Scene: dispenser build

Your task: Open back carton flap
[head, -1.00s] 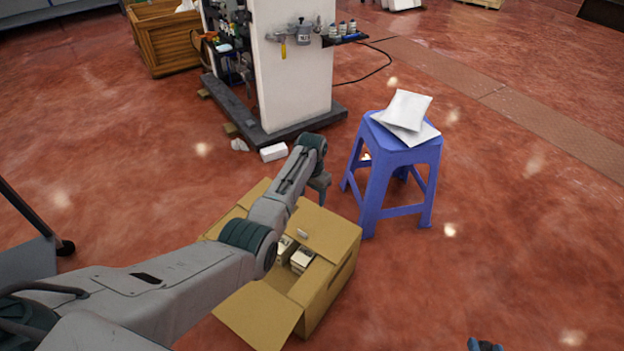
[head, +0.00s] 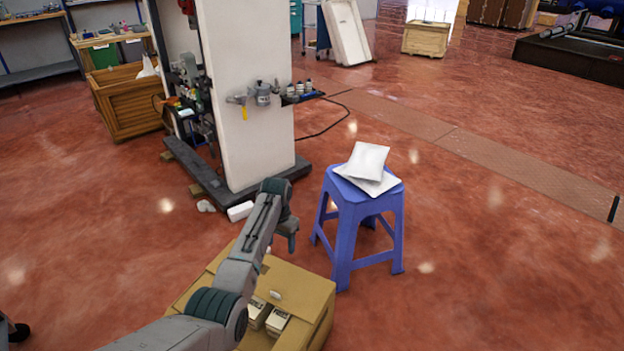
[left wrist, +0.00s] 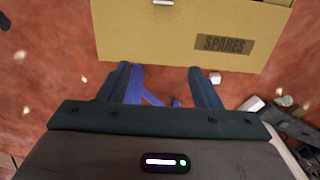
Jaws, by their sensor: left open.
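The cardboard carton (head: 318,298) stands on the floor at the bottom of the head view. Its back flap (head: 290,281) lies over the rear of the opening, with a small white piece near its front edge. Small white boxes (head: 277,321) show inside the carton. My left gripper (head: 291,241) is just above and behind the carton's back edge, pointing down; my arm hides part of the carton. In the left wrist view the gripper (left wrist: 166,82) is open with nothing between its fingers. A carton panel marked SPARES (left wrist: 190,32) lies ahead of the fingertips, apparently clear of them.
A blue stool (head: 350,215) with white packets (head: 367,162) stands close behind and right of the carton. A white machine column (head: 245,100) on a dark base stands behind. A white block (head: 240,211) lies on the floor nearby. Floor at right is clear.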

